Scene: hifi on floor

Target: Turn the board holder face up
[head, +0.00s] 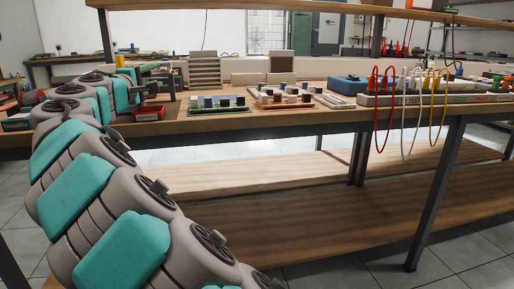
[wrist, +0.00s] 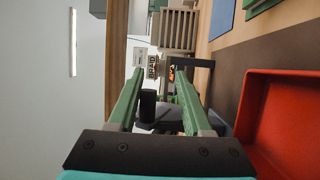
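In the wrist view, my gripper (wrist: 158,74) has two green fingers standing well apart. A dark item with a grey body (wrist: 165,116) and a black bar (wrist: 190,63) shows between and beyond the fingers. It may be the board holder, but the fingers hide part of it and I cannot tell which face is up. I see no clear contact between it and the fingers. In the head view, my arm reaches over the left part of the bench, and the gripper end is small and partly hidden there.
A red bin (wrist: 285,125) is close to the gripper on the right of the wrist view. In the head view, the bench (head: 270,118) carries several circuit boards (head: 218,104), a blue box (head: 347,85) and hanging cables (head: 375,110). A wooden shelf (head: 300,10) runs above.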

